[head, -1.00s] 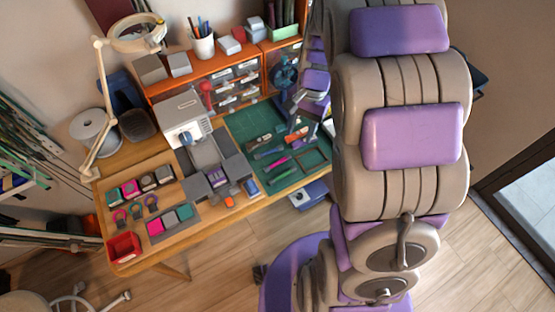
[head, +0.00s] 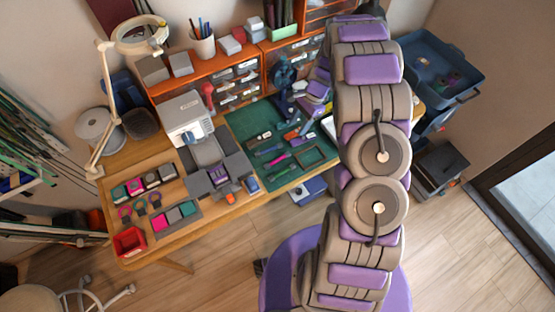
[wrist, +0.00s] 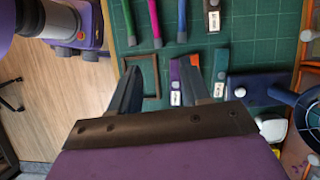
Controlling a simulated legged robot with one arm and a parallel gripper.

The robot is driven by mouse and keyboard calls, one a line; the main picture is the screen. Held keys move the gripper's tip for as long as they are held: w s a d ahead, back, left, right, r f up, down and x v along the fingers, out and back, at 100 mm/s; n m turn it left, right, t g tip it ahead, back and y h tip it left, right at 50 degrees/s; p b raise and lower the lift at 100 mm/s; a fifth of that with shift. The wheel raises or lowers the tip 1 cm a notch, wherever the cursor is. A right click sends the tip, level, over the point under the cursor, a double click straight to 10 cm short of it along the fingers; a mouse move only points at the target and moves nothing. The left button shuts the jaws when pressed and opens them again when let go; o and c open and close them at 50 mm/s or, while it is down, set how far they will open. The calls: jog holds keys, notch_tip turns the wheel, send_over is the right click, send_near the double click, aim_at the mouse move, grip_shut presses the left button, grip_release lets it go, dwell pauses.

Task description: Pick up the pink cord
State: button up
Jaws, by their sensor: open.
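A slim pink piece (head: 279,160) lies on the green cutting mat (head: 245,122), between a bluish one and a green one. In the wrist view a pink rod-like piece (wrist: 182,22) lies beyond my fingers, near the top edge. I cannot tell for sure whether it is the cord. Other pink things are a small pink loop (head: 125,212) and a pink square (head: 160,222) on the left of the table. My gripper (wrist: 162,70) is open and empty over the mat, with its fingers well apart. In the head view my arm partly hides it.
A small dark frame (head: 313,155) and tagged tools (wrist: 175,85) lie on the mat near my fingers. A grey machine (head: 187,118) and orange drawers (head: 232,85) stand behind. A red box (head: 130,241) sits at the front left. A blue bin (head: 425,65) is at right.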

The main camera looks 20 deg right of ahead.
jog(key=b, duration=0.2)
send_over(283, 156)
jog(key=w+d, duration=0.1)
jog(key=d, duration=0.1)
jog(key=f, duration=0.9)
jog(key=shift+w+d+f, duration=0.15)
jog(key=shift+d+f, duration=0.05)
jog(key=x, duration=0.1)
jog(key=b+x, duration=0.1)
jog(key=x, duration=0.3)
jog(key=shift+s+f, duration=0.15)
jog(key=shift+s, duration=0.15)
grip_shut()
